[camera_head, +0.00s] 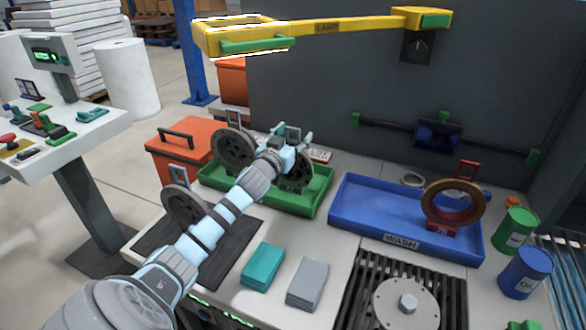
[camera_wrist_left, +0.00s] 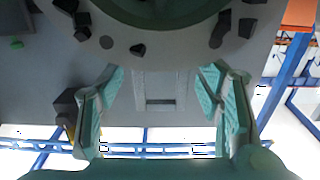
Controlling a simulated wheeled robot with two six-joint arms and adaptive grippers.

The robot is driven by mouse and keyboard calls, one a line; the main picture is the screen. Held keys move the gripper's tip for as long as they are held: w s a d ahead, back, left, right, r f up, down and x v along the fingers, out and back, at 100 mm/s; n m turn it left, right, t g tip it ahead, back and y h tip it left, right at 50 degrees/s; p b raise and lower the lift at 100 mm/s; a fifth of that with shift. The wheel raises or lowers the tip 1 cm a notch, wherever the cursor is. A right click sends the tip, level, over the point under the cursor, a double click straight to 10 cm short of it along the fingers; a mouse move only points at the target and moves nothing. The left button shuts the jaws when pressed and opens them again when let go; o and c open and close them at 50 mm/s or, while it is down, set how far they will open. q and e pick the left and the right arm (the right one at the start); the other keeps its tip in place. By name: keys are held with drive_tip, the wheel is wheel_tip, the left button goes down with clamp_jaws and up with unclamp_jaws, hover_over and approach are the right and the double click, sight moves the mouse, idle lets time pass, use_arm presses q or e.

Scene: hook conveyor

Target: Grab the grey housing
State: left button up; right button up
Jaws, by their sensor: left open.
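Several grey round housings with upright loop tabs show in the head view. One grey housing (camera_head: 299,175) stands in the green tray (camera_head: 318,200), partly hidden behind my left wrist. Another housing (camera_head: 234,150) stands at the tray's left end. A third housing (camera_head: 184,204) stands at the dark mat on the left. My left gripper (camera_head: 292,136) is open above the tray. In the left wrist view, a grey slotted tab (camera_wrist_left: 160,91) of a housing lies between the spread fingers of my left gripper (camera_wrist_left: 163,92), with a gap on both sides. My right gripper does not show.
A blue wash tray (camera_head: 370,232) with a bronze ring (camera_head: 453,203) stands to the right. A yellow lamp arm (camera_head: 345,25) hangs above. An orange box (camera_head: 186,148) is behind left. Teal cloths (camera_head: 263,267) and grey cloths (camera_head: 307,284) lie in front, beside a dark grate (camera_head: 365,290).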

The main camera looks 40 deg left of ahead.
use_arm(q)
drive_tip(key=shift+s, duration=0.15)
clamp_jaws()
drive_tip(key=shift+r, duration=0.15)
